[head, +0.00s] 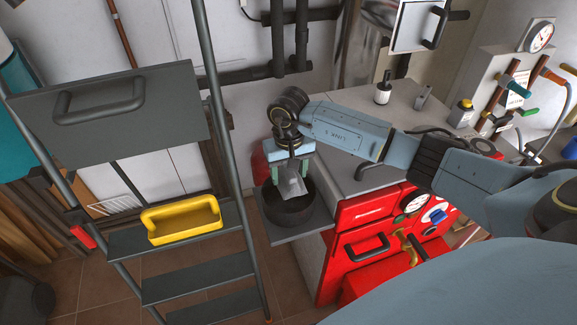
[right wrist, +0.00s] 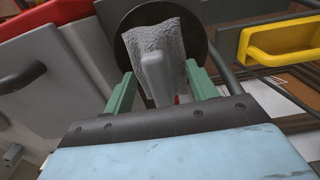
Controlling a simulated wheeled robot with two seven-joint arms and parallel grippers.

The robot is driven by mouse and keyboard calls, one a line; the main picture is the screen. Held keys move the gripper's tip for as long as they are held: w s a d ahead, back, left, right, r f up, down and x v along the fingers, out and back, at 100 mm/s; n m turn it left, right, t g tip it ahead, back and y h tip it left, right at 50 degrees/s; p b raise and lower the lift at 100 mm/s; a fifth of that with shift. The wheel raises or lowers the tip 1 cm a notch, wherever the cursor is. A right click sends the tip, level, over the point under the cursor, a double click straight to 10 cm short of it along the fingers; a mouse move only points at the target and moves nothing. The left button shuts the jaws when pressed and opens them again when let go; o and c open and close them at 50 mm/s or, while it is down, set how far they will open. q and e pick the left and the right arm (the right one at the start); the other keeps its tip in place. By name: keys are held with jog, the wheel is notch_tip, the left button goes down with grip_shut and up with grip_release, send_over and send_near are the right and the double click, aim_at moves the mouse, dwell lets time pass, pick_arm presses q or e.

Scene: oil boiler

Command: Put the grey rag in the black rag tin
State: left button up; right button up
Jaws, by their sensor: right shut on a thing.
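The grey rag (head: 292,186) hangs from my right gripper (head: 289,172), over the black rag tin (head: 287,211). The tin is a round, dark, open container on a grey side shelf. In the right wrist view the rag (right wrist: 158,45) shows between the green fingers of the gripper (right wrist: 157,85), with the dark round tin (right wrist: 199,53) behind it. The rag's lower end overlaps the tin's opening in the head view; I cannot tell whether it touches the inside. My left gripper is not in view.
A grey stepladder (head: 195,286) with a yellow tray (head: 182,219) stands to the left of the tin. The red boiler front (head: 370,214) is to the right.

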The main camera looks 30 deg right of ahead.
aim_at(289, 180)
jog(key=shift+f+b, duration=0.85)
jog(key=shift+f, duration=0.9)
jog(key=o, duration=1)
jog(key=shift+c, duration=0.2)
jog(key=shift+r, duration=0.1)
notch_tip(289, 180, up, 7)
jog(key=p, duration=0.4)
